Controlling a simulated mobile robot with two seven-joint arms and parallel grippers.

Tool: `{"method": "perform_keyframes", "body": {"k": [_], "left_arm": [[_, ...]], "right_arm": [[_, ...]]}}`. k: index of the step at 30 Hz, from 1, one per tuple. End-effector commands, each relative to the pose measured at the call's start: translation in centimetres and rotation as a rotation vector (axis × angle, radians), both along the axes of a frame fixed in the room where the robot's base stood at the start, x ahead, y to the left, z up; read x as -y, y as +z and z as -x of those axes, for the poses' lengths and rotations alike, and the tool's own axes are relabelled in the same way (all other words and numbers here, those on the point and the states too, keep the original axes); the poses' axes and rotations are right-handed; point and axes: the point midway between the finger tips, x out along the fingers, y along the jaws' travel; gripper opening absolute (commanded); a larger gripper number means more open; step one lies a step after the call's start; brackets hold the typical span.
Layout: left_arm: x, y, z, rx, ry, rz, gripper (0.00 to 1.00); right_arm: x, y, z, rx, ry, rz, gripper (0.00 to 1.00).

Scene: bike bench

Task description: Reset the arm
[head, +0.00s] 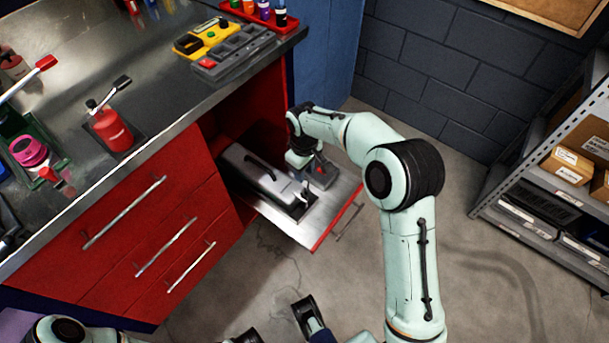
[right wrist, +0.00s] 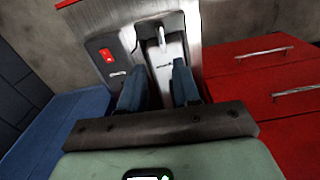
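My left gripper (head: 278,322) shows only partly at the bottom edge of the head view. Its dark fingers appear apart and empty, over the floor, away from the bench.
A smaller grey item with a red patch (head: 322,171) lies beside the case on the drawer's metal bottom (head: 300,232). The bench top (head: 160,65) holds a red bottle (head: 110,128) and other tools. A loaded metal shelf (head: 540,190) stands at right. Floor between is clear.

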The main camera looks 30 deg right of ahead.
Motion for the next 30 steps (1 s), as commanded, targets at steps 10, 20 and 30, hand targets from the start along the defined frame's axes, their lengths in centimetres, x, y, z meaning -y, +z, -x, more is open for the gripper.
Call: {"method": "perform_keyframes", "body": {"k": [10, 20, 30], "left_arm": [[0.0, 0.0, 0.1, -0.002, -0.001, 0.001, 0.29], [0.0, 0.7, 0.1, -0.002, -0.002, 0.001, 0.29], [0.3, 8.3, 1.1, -0.050, -0.018, 0.015, 0.29]], "right_arm": [[0.0, 0.2, 0.0, 0.000, 0.000, 0.000, 0.32], [-0.5, -0.9, 0.6, -0.011, -0.008, -0.015, 0.32], [-8.3, -13.1, 14.7, -0.119, -0.286, -0.235, 0.32]]}}
